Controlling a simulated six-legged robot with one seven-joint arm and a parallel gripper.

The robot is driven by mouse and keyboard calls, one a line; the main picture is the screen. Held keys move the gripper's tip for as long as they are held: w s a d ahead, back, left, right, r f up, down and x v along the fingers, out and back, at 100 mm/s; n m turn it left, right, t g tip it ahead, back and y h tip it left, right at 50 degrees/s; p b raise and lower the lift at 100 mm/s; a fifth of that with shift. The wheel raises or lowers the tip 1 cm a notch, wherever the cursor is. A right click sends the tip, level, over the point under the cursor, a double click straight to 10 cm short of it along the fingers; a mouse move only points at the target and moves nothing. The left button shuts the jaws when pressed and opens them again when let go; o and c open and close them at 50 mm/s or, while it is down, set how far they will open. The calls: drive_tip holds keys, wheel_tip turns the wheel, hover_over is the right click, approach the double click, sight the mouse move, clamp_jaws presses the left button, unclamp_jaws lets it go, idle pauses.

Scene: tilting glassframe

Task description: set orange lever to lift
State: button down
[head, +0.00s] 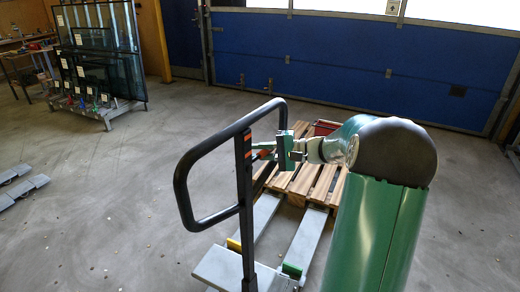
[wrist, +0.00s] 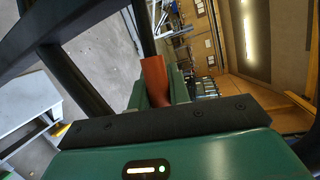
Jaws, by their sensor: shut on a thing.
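A pallet jack with a black loop handle (head: 183,190) stands in front of me, its handle upright. The orange lever (wrist: 155,78) shows in the wrist view between my fingers, and its lower end is hidden by them. In the head view only small orange parts show by the handle post. My gripper (head: 264,150) reaches in from the right inside the loop, and it also shows in the wrist view (wrist: 158,92). It is shut on the orange lever. The lever's exact setting cannot be told.
The jack's grey forks (head: 306,240) lead toward a wooden pallet (head: 325,183). A rack of dark glass panes (head: 100,60) stands at the back left. A blue door (head: 330,55) closes the back. The grey floor at the left is mostly clear.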

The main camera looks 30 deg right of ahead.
drive_tip(key=f+m, duration=0.2)
drive_tip(key=f+m+y, duration=0.1)
drive_tip(key=shift+s+a+t, duration=0.2)
drive_tip(key=shift+a+t, duration=0.15)
drive_tip(key=shift+t, duration=0.05)
drive_tip(key=c, duration=1.3)
unclamp_jaws()
drive_tip(key=v, duration=1.3)
drive_tip(key=shift+s+d, duration=0.2)
drive_tip(key=shift+d, duration=0.15)
